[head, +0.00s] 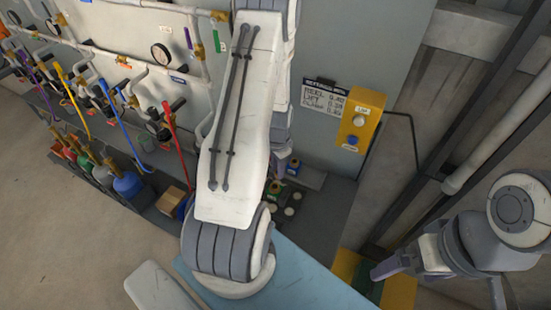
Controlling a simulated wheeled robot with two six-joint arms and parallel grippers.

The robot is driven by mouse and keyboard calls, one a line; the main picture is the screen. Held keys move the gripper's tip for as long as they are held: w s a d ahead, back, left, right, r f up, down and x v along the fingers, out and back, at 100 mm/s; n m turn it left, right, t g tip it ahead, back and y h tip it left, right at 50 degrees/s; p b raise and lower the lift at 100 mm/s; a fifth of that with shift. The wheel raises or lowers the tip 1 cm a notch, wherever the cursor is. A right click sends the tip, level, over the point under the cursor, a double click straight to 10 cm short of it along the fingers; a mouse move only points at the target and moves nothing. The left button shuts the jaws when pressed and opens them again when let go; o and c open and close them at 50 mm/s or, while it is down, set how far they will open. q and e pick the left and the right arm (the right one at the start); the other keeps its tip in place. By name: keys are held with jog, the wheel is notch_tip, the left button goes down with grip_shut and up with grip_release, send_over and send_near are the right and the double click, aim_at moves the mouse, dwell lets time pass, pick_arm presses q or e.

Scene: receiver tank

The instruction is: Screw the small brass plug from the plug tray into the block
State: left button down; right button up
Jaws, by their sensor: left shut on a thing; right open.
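My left arm fills the middle of the head view, and its gripper (283,162) shows only in part past the arm's right edge. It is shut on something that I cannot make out. Below it, a dark surface with several pale round spots (289,210) may be the plug tray. Small round pieces with yellow and green (275,187) stand there, close to the gripper. A grey block-like part (309,178) lies just right of the gripper. I cannot pick out the small brass plug. My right gripper (385,268) is open at the lower right, above a yellow and green box.
A yellow button box (360,121) with a blue button and a small sign (325,98) are on the grey wall. Pipes, gauges and coloured hoses (108,95) fill the left, above a shelf of coloured bottles (128,185). A blue surface (300,280) lies in front.

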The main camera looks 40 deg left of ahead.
pick_arm(q)
jog(key=shift+s+a, duration=0.25)
jog(key=shift+a, duration=0.15)
jog(key=shift+f+b, duration=0.25)
jog(key=shift+b, duration=0.05)
jog(key=shift+f+b, duration=1.85)
jog(key=shift+f, duration=0.5)
